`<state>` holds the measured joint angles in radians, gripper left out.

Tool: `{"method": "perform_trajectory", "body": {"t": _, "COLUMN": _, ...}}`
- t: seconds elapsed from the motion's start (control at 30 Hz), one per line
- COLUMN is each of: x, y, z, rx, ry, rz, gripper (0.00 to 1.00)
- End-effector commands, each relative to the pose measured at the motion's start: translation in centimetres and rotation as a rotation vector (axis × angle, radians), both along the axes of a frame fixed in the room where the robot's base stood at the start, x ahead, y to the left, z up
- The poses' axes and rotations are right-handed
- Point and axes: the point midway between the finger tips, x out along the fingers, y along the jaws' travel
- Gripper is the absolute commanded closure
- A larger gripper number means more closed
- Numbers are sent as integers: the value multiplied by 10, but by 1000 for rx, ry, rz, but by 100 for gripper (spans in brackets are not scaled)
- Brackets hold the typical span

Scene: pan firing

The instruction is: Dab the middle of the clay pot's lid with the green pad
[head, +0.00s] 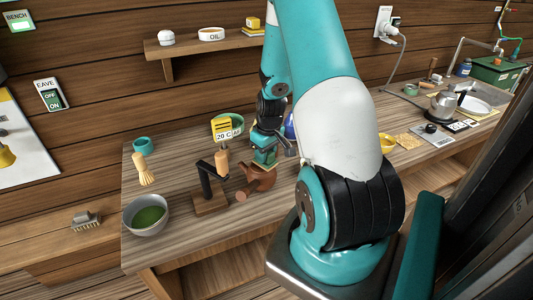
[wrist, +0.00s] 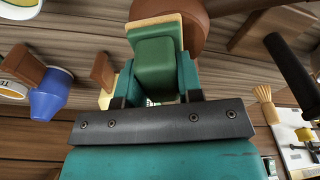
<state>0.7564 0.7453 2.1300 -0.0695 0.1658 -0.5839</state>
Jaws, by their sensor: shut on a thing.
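My gripper (head: 265,148) is shut on the green pad (wrist: 155,68), a green block with a tan edge, held between the teal fingers in the wrist view. In the head view the pad (head: 265,158) is just above the brown clay pot (head: 262,182) on the bench. The pot (wrist: 195,32) also shows beyond the pad in the wrist view. The pad and gripper hide most of the lid. I cannot tell whether the pad touches it.
A dark stand on a wooden base (head: 211,205) is close left of the pot. A blue vase (wrist: 50,98) shows in the wrist view.

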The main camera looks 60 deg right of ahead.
Motion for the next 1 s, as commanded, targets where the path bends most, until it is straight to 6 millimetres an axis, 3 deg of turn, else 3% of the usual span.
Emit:
{"method": "perform_trajectory", "body": {"t": 0.57, "x": -19, "y": 2, "z": -3, "rx": 0, "ry": 2, "rz": -1, "gripper": 88}}
{"method": "perform_trajectory", "body": {"t": 1.0, "x": -16, "y": 3, "z": -3, "rx": 4, "ry": 5, "rz": 1, "gripper": 88}}
